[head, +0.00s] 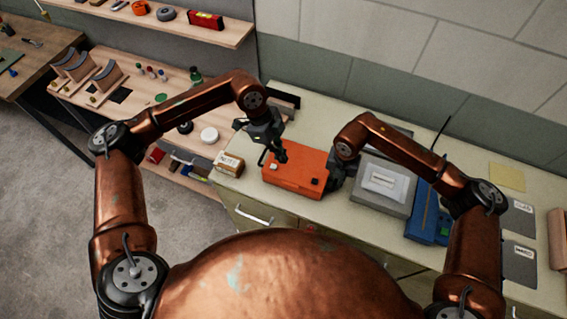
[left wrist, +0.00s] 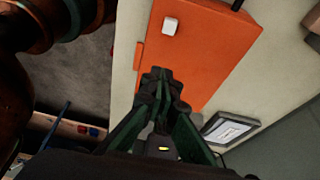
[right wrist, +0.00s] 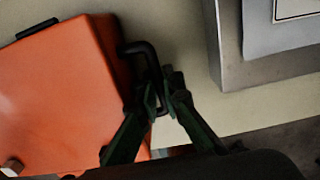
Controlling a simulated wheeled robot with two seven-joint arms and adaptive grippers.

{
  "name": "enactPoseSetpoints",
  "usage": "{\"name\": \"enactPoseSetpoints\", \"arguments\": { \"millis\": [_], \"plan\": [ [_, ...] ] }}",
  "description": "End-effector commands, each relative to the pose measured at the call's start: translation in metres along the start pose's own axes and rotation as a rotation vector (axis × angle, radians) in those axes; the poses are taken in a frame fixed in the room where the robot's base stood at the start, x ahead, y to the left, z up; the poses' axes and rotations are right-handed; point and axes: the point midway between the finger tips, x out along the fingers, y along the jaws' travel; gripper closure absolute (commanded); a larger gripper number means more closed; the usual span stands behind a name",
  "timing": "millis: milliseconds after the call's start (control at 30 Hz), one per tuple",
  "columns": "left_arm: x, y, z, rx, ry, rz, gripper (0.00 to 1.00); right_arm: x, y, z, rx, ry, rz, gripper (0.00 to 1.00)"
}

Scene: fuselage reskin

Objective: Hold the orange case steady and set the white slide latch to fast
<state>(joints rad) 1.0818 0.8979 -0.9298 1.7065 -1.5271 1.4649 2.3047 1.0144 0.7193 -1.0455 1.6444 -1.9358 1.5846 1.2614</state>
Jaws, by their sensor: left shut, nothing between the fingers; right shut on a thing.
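The orange case (head: 293,182) lies on the pale bench top. It also shows in the left wrist view (left wrist: 208,50) and the right wrist view (right wrist: 60,95). A small white block, seemingly the slide latch (left wrist: 170,26), sits on the case near one edge; its setting cannot be read. My left gripper (left wrist: 161,76) is shut and empty above the case, apart from the white block in the picture. My right gripper (right wrist: 164,90) is shut on the black handle (right wrist: 138,50) at the case's side. In the head view this grip is partly hidden by my right arm.
A grey box (head: 383,186) and a blue device (head: 424,212) stand to the right of the case. A small labelled box (head: 229,164) stands at its left. Grey sheets (head: 520,262) lie further right. Shelves with parts (head: 150,22) are at the left.

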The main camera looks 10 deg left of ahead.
Motion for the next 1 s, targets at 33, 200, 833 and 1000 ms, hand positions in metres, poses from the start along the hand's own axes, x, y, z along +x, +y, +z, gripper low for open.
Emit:
{"name": "enactPoseSetpoints", "arguments": {
  "millis": [33,200,833,1000],
  "plan": [
    [-0.01,-0.001,0.0,0.0,0.0,-0.002,1.0,0.0,0.001,0.0,-0.001,0.0,0.002,1.0],
    [-0.031,0.0,-0.001,0.001,0.001,-0.001,1.0,-0.001,0.001,0.0,-0.002,-0.001,0.003,1.0],
    [-0.038,0.0,-0.001,0.002,0.002,0.001,1.0,-0.001,0.002,0.0,-0.002,0.0,0.004,0.86],
    [-0.038,0.0,-0.001,0.002,0.002,0.001,1.0,-0.001,0.002,-0.001,-0.002,0.0,0.004,0.74]
  ]
}}
